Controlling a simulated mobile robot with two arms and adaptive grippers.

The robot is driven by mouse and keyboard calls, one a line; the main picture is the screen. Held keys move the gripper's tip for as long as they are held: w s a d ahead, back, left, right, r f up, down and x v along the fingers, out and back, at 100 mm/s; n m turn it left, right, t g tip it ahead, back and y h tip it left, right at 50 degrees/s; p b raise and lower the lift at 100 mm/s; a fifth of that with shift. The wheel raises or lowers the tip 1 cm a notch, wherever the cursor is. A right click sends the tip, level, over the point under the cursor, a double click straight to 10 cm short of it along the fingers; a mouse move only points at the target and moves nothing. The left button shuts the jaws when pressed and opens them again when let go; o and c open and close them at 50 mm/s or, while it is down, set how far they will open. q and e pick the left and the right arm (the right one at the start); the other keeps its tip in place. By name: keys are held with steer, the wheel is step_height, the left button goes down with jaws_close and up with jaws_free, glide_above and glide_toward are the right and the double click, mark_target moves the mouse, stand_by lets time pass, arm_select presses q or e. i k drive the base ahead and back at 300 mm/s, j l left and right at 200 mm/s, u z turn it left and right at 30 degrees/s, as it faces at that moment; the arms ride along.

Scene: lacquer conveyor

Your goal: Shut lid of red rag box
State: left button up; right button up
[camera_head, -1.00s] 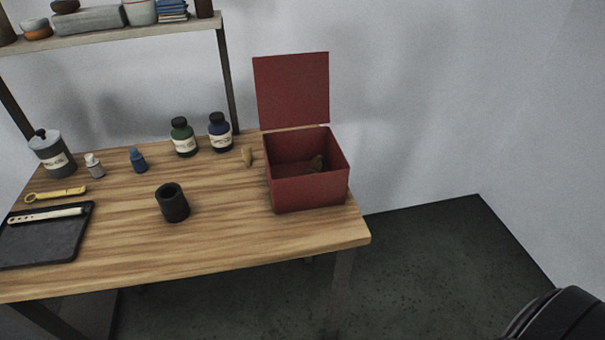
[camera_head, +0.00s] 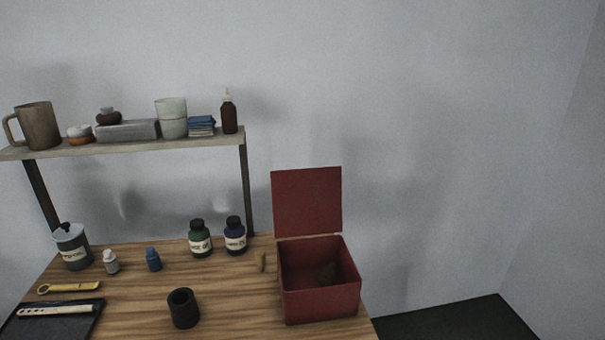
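The red rag box (camera_head: 321,304) stands at the right end of the wooden table. Its lid (camera_head: 307,202) is open and stands upright at the box's back edge, close to the wall. Neither of my grippers shows in the head view.
On the table (camera_head: 232,308) are a dark cup (camera_head: 183,308), a green bottle (camera_head: 200,240), a blue bottle (camera_head: 235,236), a small tan piece (camera_head: 260,261) and a can (camera_head: 72,248). A shelf (camera_head: 200,142) with pots stands behind. Floor shows at right.

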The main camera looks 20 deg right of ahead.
mark_target(305, 202)
steer(key=i+l+z, duration=0.1)
steer(key=i+z, duration=0.75)
steer(key=k+l, duration=0.05)
steer(key=k, duration=0.05)
